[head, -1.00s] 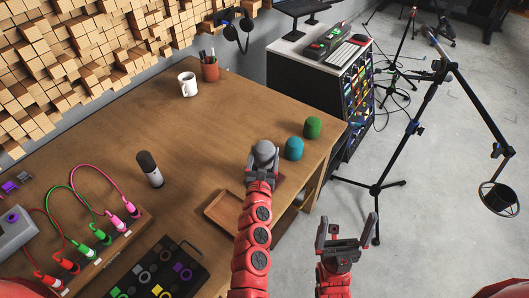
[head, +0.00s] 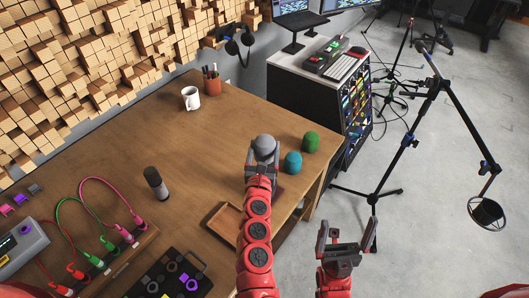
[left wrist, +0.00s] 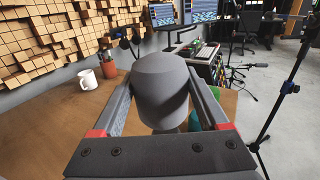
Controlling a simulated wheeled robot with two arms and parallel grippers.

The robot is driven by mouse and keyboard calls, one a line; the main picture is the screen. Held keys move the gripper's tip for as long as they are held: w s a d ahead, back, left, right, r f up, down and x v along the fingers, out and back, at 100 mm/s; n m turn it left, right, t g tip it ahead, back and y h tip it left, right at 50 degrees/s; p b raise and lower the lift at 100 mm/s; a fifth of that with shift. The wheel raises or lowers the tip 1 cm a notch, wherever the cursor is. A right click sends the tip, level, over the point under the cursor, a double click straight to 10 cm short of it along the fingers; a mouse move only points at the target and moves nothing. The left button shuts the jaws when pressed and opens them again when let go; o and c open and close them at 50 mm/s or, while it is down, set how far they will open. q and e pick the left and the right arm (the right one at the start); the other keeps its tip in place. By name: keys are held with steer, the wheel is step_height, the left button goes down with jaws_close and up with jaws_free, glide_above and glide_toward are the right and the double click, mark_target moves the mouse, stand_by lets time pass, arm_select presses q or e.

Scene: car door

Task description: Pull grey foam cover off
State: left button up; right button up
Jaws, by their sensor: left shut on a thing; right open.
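The grey foam cover (head: 264,146) is a rounded cap between the fingers of my left gripper (head: 262,158), at the table's right part. In the left wrist view the grey foam cover (left wrist: 162,88) fills the space between both fingers and is upright. A small piece shows beneath it, mostly hidden by the gripper, so I cannot tell whether the cover still touches anything below. My right gripper (head: 346,236) is open and empty, beyond the table's front right edge.
A teal foam cover (head: 292,162) and a green foam cover (head: 309,142) stand just right of my left gripper. A microphone (head: 156,184), a wooden tray (head: 226,222) and a white mug (head: 190,98) are on the table (head: 160,125). A boom stand (head: 430,110) stands at right.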

arm_select(q)
steer(key=shift+r+p, duration=3.15)
steer(key=shift+r, duration=1.55)
